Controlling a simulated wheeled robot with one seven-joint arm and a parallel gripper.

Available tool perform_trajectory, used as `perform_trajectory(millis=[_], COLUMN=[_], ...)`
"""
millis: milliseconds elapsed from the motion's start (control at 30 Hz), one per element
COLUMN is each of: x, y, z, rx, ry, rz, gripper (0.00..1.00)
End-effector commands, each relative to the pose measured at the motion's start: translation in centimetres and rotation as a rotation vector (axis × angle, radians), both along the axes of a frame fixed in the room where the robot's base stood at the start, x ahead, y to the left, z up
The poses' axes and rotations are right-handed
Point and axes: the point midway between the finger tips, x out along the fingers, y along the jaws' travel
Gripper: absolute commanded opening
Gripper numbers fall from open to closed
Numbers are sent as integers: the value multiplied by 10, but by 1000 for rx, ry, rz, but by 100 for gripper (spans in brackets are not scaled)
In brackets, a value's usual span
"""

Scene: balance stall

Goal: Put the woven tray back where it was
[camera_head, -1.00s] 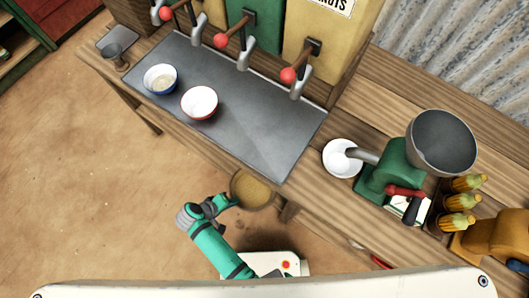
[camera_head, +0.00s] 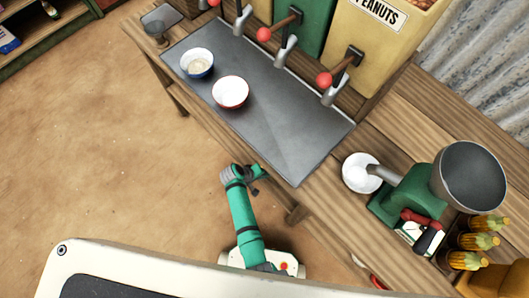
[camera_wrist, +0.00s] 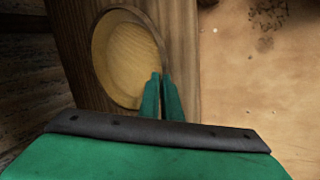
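The woven tray (camera_wrist: 127,60) is round and shallow, with a tan inside and a darker rim. It shows in the wrist view over a wooden board (camera_wrist: 180,45), and I cannot tell whether it rests on it. My gripper (camera_wrist: 162,80) has its two fingers close together at the tray's right rim and looks shut on it. In the head view my gripper (camera_head: 257,178) is at the counter's front edge, below the metal top. The tray is hidden there, apparently under the counter.
On the metal counter top (camera_head: 290,140) stand a blue bowl (camera_head: 197,62) and a red bowl (camera_head: 231,92). Bare floor (camera_head: 110,150) lies left of the arm.

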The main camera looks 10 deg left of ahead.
Motion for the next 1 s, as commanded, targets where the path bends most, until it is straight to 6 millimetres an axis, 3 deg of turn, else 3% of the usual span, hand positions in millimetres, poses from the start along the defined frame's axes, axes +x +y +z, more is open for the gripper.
perform_trajectory(millis=[300, 700, 800, 1000], x=[3, 3, 3, 3], y=[-1, -2, -2, -2], z=[-33, -37, -37, -37], rx=[-1, 0, 0, 0], ry=[0, 0, 0, 0], rz=[2, 1, 0, 0], gripper=[0, 0, 23, 23])
